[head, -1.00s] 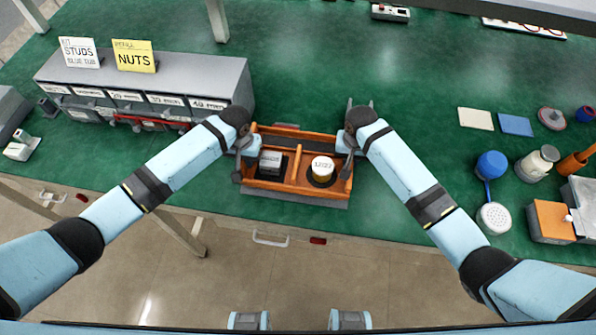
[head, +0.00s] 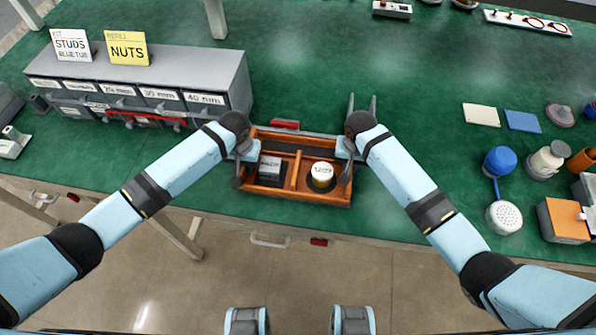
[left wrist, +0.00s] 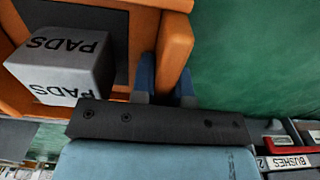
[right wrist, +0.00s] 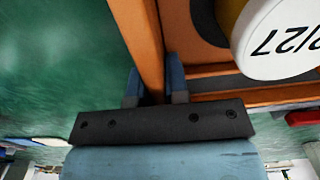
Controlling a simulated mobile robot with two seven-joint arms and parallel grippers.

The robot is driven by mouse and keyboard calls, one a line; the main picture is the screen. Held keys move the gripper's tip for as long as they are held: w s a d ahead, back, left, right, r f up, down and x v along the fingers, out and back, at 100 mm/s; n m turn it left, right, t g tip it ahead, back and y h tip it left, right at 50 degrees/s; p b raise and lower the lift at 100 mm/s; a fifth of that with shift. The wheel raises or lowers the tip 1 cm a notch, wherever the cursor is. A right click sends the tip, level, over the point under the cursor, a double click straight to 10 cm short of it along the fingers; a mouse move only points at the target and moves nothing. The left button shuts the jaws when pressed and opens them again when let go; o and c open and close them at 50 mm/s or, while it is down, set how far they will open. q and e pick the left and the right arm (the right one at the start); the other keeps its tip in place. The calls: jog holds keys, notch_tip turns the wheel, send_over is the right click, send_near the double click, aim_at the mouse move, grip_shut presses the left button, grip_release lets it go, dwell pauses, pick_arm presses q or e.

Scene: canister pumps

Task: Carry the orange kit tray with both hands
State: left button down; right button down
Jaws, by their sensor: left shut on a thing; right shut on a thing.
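The orange kit tray (head: 296,196) is between my two arms near the bench's front edge in the head view. A divider splits it in two. A grey block marked PADS (left wrist: 62,62) is in the left compartment, and a white-topped yellow canister (head: 322,175) is in the right one. My left gripper (head: 242,168) is shut on the tray's left end wall; the wall shows between its fingers in the left wrist view (left wrist: 165,85). My right gripper (head: 347,165) is shut on the right end wall, also seen in the right wrist view (right wrist: 155,85). The tray looks level; any gap beneath is hidden.
A grey drawer cabinet (head: 190,72) with STUDS and NUTS signs stands left. A red-and-grey item (head: 285,125) is just behind the tray. A blue pump (head: 498,161), a white jar (head: 547,160) and an orange-topped box (head: 562,221) stand right. Green bench behind the tray is largely clear.

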pick_arm(q)
jog(key=c, duration=1.1)
grip_release()
jog(key=shift+f, duration=0.1)
pick_arm(e)
jog(key=c, duration=1.1)
grip_release()
jog(key=shift+f, duration=0.1)
pick_arm(q)
notch_tip(320, 180, up, 12)
jog(key=shift+f, duration=0.2)
jog(key=shift+r, duration=0.2)
pick_arm(e)
notch_tip(320, 180, up, 12)
jog(key=shift+r, duration=0.1)
